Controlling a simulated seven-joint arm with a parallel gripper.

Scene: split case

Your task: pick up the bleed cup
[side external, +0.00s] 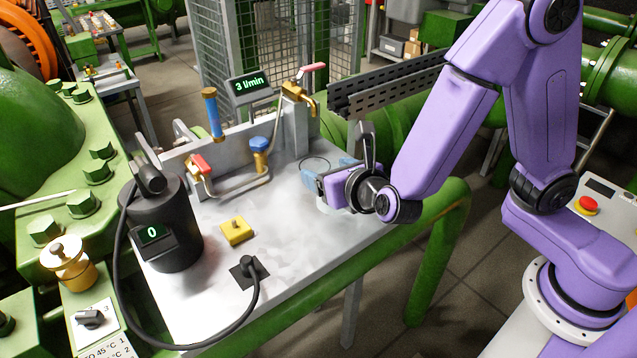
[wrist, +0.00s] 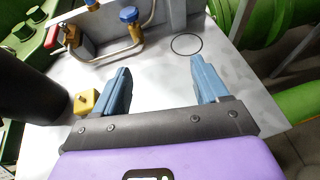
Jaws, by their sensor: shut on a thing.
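My gripper (side external: 332,178) is low over the right part of the grey worktop. In the wrist view its two blue fingers (wrist: 161,82) stand apart, closed on a pale thing that hardly stands out from the worktop. I take this to be the bleed cup (side external: 323,206); a whitish edge of it shows just below the fingers in the side view. The fingers and palm hide most of it. I cannot tell whether it touches the worktop.
A thin dark ring (wrist: 187,44) lies past the fingertips. Pipework with a blue knob (side external: 260,144) and red-handled valve (side external: 201,163) stands behind. A yellow block (side external: 236,231) and black cylinder (side external: 165,225) with a cable stand left.

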